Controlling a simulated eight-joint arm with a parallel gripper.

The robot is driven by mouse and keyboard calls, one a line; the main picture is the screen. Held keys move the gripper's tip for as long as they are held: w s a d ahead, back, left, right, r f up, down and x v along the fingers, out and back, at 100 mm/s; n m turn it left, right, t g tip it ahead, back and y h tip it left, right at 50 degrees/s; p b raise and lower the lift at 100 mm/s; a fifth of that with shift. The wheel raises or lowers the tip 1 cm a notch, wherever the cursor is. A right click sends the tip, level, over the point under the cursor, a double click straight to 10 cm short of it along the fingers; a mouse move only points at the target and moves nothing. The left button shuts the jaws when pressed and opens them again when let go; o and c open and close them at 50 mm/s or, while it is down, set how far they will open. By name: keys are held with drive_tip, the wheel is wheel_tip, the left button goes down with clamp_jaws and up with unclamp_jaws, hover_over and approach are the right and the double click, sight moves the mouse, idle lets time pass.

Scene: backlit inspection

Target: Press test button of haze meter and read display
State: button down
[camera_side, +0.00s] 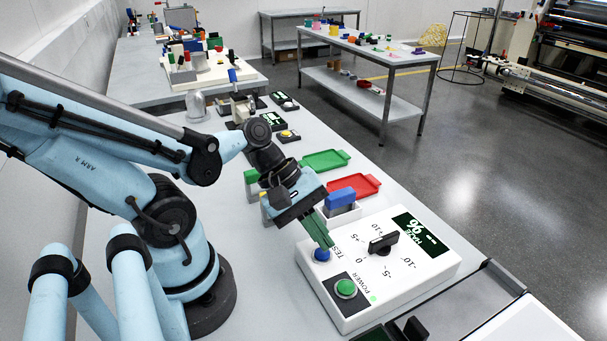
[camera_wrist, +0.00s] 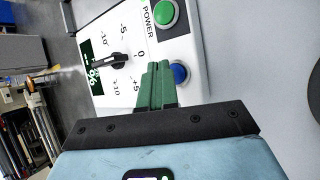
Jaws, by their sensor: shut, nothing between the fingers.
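The haze meter (camera_side: 408,285) is a white box on the table at the front right of the side view. A green button (camera_side: 346,288) marked POWER, a black knob (camera_side: 383,243) and a dark display (camera_side: 421,235) reading % HAZE are also on top. My gripper (camera_side: 328,243) has green fingers, shut and empty, with the tips right by the blue button. In the wrist view the fingers (camera_wrist: 157,84) lie beside the blue button (camera_wrist: 179,74); I cannot tell whether they touch it.
A red tray (camera_side: 354,186) and a green tray (camera_side: 325,160) lie behind the meter, with a blue block (camera_side: 341,198) in a holder near the gripper. Small dark devices (camera_side: 285,101) stand farther back. A dark-edged panel (camera_side: 497,300) is at the right.

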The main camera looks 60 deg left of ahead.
sight(319, 252)
drive_tip(key=shift+f, duration=0.2)
idle(0.6)
drive_tip(key=shift+f, duration=0.25)
drive_tip(key=shift+f, duration=0.35)
idle(0.5)
drive_tip(key=shift+r, duration=0.8)
drive_tip(key=shift+r, duration=2.5)
